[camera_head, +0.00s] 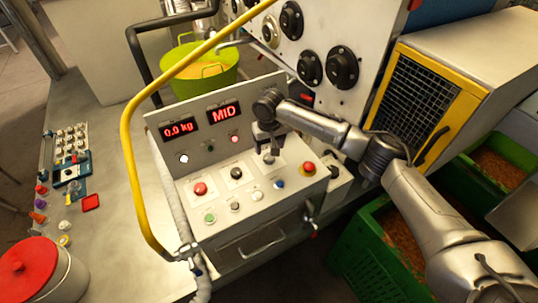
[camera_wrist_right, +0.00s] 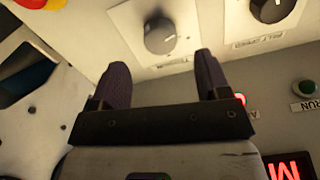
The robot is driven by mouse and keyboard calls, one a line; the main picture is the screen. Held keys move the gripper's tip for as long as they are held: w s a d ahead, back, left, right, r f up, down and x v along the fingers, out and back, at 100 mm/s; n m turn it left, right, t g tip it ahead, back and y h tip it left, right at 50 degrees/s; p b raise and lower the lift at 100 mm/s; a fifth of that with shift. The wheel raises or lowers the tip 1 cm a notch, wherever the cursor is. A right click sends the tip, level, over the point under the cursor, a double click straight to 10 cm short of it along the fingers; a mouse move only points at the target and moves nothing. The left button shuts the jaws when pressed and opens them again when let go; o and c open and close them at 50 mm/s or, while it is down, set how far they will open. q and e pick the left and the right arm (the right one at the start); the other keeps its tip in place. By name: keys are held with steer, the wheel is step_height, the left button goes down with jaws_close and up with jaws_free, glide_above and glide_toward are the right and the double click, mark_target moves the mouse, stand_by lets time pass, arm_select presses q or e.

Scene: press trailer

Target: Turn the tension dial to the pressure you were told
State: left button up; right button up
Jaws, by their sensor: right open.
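The control box (camera_head: 225,235) has a sloped panel of buttons and dials. The tension dial (camera_wrist_right: 160,35) is a round dark knob with a light pointer line on a white plate; its label is upside down in the right wrist view. In the head view the dial (camera_head: 269,158) shows just below my right gripper (camera_head: 268,142). In the wrist view my right gripper (camera_wrist_right: 161,60) is open and empty, and the knob lies ahead of the gap between its dark fingertips. I cannot tell the exact gap to the knob. My left gripper is not in view.
The red displays read "0.0 kg" (camera_head: 179,129) and "MID" (camera_head: 224,112). The belt speed dial (camera_head: 236,173) is beside the tension dial. A red-and-yellow stop button (camera_head: 308,168) is to the right. A yellow rail (camera_head: 130,150) curves past the box's left side.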

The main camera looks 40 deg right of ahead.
mark_target(269, 156)
step_height(269, 156, down, 4)
steer(key=shift+f, duration=0.65)
steer(key=c, duration=0.9)
steer(key=m+p, duration=0.1)
steer(key=p, duration=0.3)
steer(key=shift+r, duration=0.25)
steer(key=shift+f+m+p, duration=0.15)
steer(key=shift+m+p, duration=0.25)
steer(key=shift+p, duration=0.25)
steer(key=shift+f, duration=0.1)
